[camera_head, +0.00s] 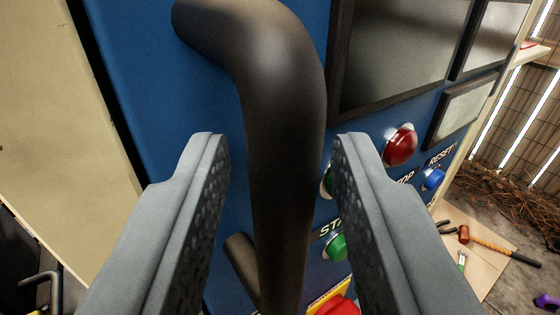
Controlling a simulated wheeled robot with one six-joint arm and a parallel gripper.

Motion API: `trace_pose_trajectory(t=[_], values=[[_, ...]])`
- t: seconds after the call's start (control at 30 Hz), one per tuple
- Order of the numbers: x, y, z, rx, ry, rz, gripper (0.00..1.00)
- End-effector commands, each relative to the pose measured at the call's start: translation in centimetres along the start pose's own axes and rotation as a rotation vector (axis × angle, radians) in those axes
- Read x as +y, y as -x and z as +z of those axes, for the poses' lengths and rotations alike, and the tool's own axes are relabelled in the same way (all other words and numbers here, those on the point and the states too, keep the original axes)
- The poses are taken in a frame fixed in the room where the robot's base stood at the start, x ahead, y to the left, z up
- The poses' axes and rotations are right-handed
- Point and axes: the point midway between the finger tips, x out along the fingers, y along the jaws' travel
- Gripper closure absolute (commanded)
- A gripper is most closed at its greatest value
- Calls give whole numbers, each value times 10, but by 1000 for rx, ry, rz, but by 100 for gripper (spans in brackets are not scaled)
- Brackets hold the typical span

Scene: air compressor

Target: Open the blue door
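The blue door (140,90) fills the middle of the view and looks shut against the beige panel (60,120) on its left. A dark, curved bar handle (283,130) stands out from the door and runs down between my fingers. My gripper (272,150) is open, with one grey finger on each side of the handle. A gap shows between the handle and the left finger. The right finger is closer to the handle; I cannot tell if it touches. The handle's lower end is partly out of view.
Right of the handle are a red button (400,145), a blue reset button (433,179), a green start button (337,247) and dark-framed screens (400,45). A hammer (500,245) and other tools lie on a board at the right. Brush lies behind them.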

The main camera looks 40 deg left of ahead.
Motion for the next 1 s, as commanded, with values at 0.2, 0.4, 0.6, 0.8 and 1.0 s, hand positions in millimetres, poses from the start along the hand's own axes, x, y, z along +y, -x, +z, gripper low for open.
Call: trace_pose_trajectory(t=[0.2, 0.4, 0.6, 0.8, 1.0], values=[[0, 0, 0, 0, 0, 0, 91], [0, 0, 0, 0, 0, 0, 100], [3, 3, 0, 1, 1, -10, 100], [15, 15, 0, 1, 2, -54, 100], [38, 34, 1, 1, 1, -143, 100]])
